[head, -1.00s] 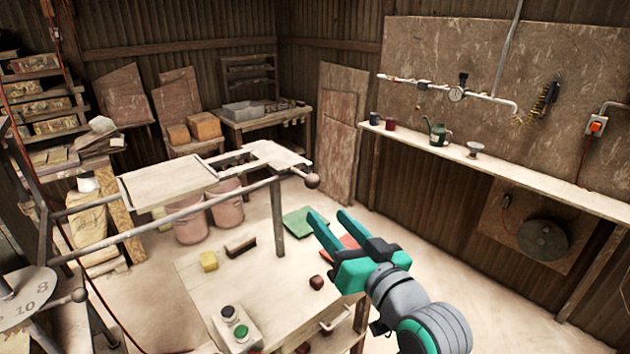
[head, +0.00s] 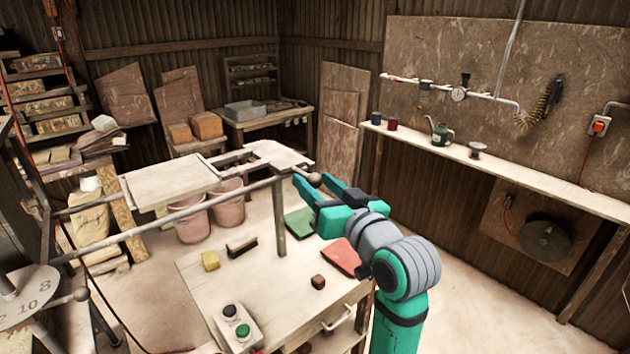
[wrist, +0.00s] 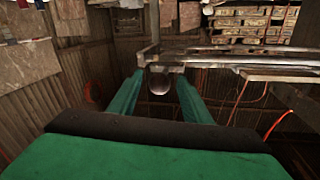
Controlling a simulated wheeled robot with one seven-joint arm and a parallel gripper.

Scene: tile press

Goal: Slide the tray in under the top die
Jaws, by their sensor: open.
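The tray (head: 170,182) is a pale flat plate on long metal rails (head: 190,215), standing above the table and drawn out to the right. A round ball knob (head: 314,179) sits at its right end. My gripper (head: 311,184) is open, its green fingers pointing at the knob. In the wrist view the knob (wrist: 159,82) lies between the two fingers of my gripper (wrist: 158,88), with gaps on both sides; neither finger visibly touches it. I cannot make out the top die; the press body is mostly cut off at the left edge.
A numbered disc (head: 30,298) stands at the left. Open floor lies right of the table.

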